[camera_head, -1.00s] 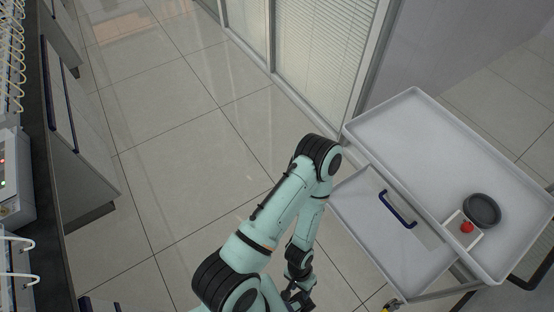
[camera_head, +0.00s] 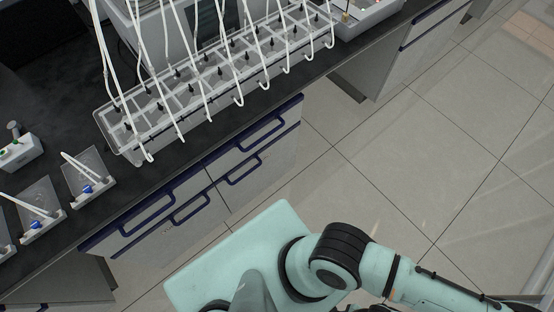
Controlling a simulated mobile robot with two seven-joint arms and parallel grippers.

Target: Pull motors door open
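A cabinet under the dark bench has two doors or drawer fronts with blue top edges and blue handles. The left front (camera_head: 160,225) and the right front (camera_head: 268,150) both look shut. Several blue handles show on them, including a left one (camera_head: 148,216) and a right one (camera_head: 252,133). No label shows which one is the motors door. My arm crosses the bottom of the view to the right, but neither gripper is in view.
A long rack of reactors (camera_head: 215,85) with white curved tubes stands on the bench (camera_head: 80,130). Small units with blue parts (camera_head: 88,188) sit at the left. Another cabinet (camera_head: 425,45) stands at upper right. The tiled floor (camera_head: 410,160) on the right is clear.

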